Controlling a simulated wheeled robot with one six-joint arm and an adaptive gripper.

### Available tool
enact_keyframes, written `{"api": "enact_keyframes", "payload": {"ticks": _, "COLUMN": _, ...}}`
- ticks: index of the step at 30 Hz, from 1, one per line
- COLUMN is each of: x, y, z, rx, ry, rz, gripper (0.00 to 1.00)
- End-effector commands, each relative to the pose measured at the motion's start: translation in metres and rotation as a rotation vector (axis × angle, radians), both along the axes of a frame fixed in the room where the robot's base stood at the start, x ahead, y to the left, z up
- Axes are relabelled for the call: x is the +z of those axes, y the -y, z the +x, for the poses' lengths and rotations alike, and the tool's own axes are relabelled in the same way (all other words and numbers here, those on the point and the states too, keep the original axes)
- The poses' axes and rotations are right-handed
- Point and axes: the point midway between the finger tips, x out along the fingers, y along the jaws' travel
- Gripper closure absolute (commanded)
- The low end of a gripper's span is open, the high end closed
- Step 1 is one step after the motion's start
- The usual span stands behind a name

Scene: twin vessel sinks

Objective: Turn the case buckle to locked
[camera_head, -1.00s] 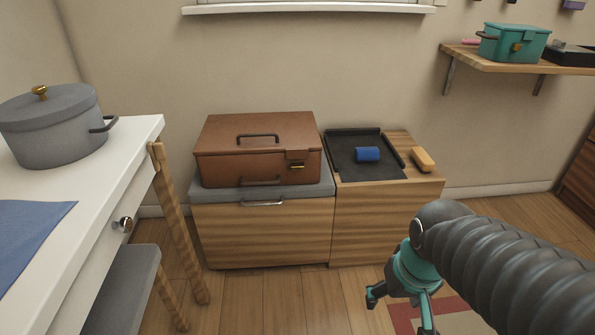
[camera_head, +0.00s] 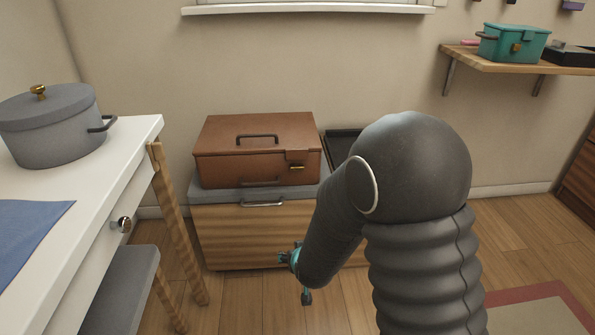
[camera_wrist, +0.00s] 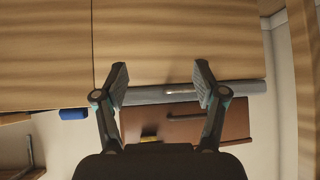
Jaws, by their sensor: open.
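The brown case (camera_head: 245,150) lies closed on the grey cushion top of a wooden bench, with a black handle on its lid. Its buckle (camera_head: 296,156) is a small brown flap with a brass part, at the right of the front face. In the wrist view, the case (camera_wrist: 205,128) appears upside down beyond my fingers, and a brass bit of the buckle (camera_wrist: 148,138) shows just above my gripper's body. My gripper (camera_head: 295,277) is low in front of the bench, apart from the case. In the wrist view, my gripper (camera_wrist: 161,76) is open and empty.
The wooden bench front (camera_head: 240,232) has a bar handle (camera_head: 262,203). A dark tray (camera_head: 340,146) is mostly hidden behind my arm; a blue roll (camera_wrist: 74,114) shows in the wrist view. A white table (camera_head: 130,150) with a grey pot (camera_head: 55,132) stands left.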

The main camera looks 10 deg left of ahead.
Motion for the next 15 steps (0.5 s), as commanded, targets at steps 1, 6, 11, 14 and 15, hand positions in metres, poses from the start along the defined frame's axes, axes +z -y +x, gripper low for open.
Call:
{"api": "enact_keyframes", "payload": {"ticks": 1, "x": 0.001, "y": -0.005, "z": 0.011, "rx": -0.010, "ry": 0.064, "rz": 0.017, "gripper": 0.29}}
{"api": "enact_keyframes", "payload": {"ticks": 6, "x": 0.040, "y": -0.008, "z": 0.051, "rx": -0.062, "ry": 0.333, "rz": 0.092, "gripper": 0.29}}
{"api": "enact_keyframes", "payload": {"ticks": 11, "x": 0.094, "y": -0.005, "z": 0.071, "rx": -0.106, "ry": 0.570, "rz": 0.156, "gripper": 0.29}}
{"api": "enact_keyframes", "payload": {"ticks": 14, "x": 0.116, "y": -0.002, "z": 0.074, "rx": -0.121, "ry": 0.664, "rz": 0.178, "gripper": 0.29}}
{"api": "enact_keyframes", "payload": {"ticks": 15, "x": 0.122, "y": -0.001, "z": 0.075, "rx": -0.125, "ry": 0.690, "rz": 0.182, "gripper": 0.29}}
